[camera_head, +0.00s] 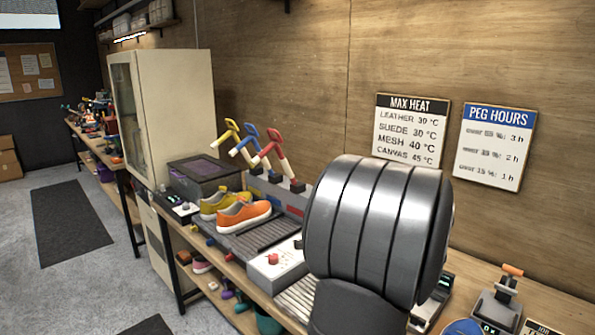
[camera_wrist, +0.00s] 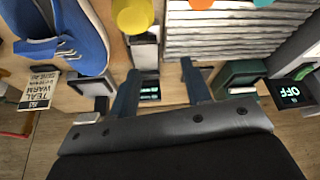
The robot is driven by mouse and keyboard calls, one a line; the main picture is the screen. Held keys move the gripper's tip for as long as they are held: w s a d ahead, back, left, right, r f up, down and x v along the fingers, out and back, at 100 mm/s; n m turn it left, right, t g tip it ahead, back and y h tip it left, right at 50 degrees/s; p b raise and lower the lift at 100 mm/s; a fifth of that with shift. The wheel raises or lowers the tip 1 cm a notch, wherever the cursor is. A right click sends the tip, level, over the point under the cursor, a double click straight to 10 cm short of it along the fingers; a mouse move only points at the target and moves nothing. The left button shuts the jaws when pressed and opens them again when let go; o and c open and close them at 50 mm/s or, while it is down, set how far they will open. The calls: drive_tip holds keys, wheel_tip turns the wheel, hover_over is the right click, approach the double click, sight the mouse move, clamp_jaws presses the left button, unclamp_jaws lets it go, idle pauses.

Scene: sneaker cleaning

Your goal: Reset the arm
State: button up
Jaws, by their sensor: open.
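My gripper (camera_wrist: 160,88) shows in the wrist view with its two dark fingers apart and nothing held between them. Beyond the fingers lies the bench top, with a small device with a lit display (camera_wrist: 149,91) seen between them. In the head view a large grey ribbed part of my own arm fills the right foreground. My gripper does not show in that view.
In the head view, an orange sneaker (camera_head: 243,214) and a yellow sneaker (camera_head: 219,203) sit by a red-knobbed white box (camera_head: 277,268). In the wrist view, a blue sneaker (camera_wrist: 62,45) is left, a yellow cylinder (camera_wrist: 132,15) and ribbed tray (camera_wrist: 235,35) ahead, an OFF display (camera_wrist: 291,92) right.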

drive_tip(key=s+d+m+h, duration=0.1)
drive_tip(key=s+d+m, duration=0.25)
drive_tip(key=d, duration=1.15)
drive_tip(key=shift+n+g, duration=0.25)
drive_tip(key=shift+g, duration=0.15)
drive_tip(key=w+a+f, duration=0.1)
drive_tip(key=w+f, duration=0.1)
drive_tip(key=w+a+f, duration=0.1)
drive_tip(key=w, duration=0.2)
drive_tip(key=w+a+f, duration=0.2)
drive_tip(key=shift+w+f, duration=0.25)
drive_tip(key=shift+f, duration=0.05)
